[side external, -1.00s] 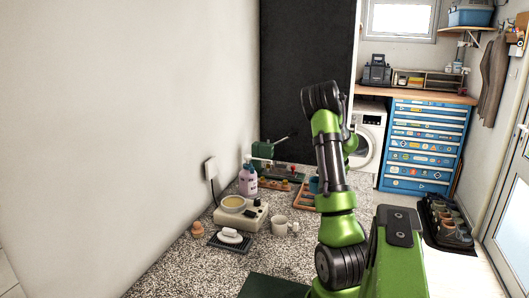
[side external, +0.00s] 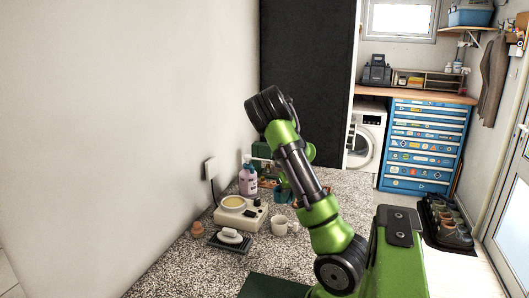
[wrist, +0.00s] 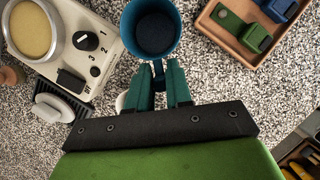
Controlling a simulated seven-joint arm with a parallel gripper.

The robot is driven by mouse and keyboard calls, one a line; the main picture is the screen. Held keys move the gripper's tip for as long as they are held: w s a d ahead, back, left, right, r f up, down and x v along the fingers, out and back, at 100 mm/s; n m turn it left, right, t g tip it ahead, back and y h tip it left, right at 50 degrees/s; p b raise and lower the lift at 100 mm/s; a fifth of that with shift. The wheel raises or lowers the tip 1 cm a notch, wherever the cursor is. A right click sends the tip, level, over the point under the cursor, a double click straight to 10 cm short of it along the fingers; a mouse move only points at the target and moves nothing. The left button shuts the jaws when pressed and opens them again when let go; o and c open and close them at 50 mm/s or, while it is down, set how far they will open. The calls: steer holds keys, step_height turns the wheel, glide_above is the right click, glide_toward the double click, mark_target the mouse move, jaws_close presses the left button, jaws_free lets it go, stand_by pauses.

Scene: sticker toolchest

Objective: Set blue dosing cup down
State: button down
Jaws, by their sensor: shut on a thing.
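The blue dosing cup (wrist: 152,32) is at the top middle of the wrist view, its open mouth facing the camera and its inside dark. My gripper (wrist: 158,72) has its teal fingers closed on the near side of the cup. In the side external view the cup (side external: 283,196) is a small teal-blue patch beside my arm, just behind the white mug. My gripper's fingers are mostly hidden there by the arm. I cannot tell whether the cup's base touches the speckled counter.
A cream warmer with a dial (wrist: 88,38) stands close left of the cup. A white mug (side external: 279,225) is near, mostly hidden under my gripper in the wrist view. A brown tray (wrist: 228,38) with green and blue pieces lies right. A soap dish (wrist: 58,110) is lower left.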

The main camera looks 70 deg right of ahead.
step_height(320, 180, up, 5)
steer(key=w+a+m+g+h, duration=0.1)
steer(key=a+m+g, duration=0.15)
steer(key=m, duration=0.65)
steer(key=shift+g, duration=0.35)
step_height(320, 180, down, 10)
steer(key=shift+d, duration=0.1)
steer(key=shift+f, duration=0.1)
steer(key=c, duration=1)
jaws_free()
steer(key=shift+c, duration=0.2)
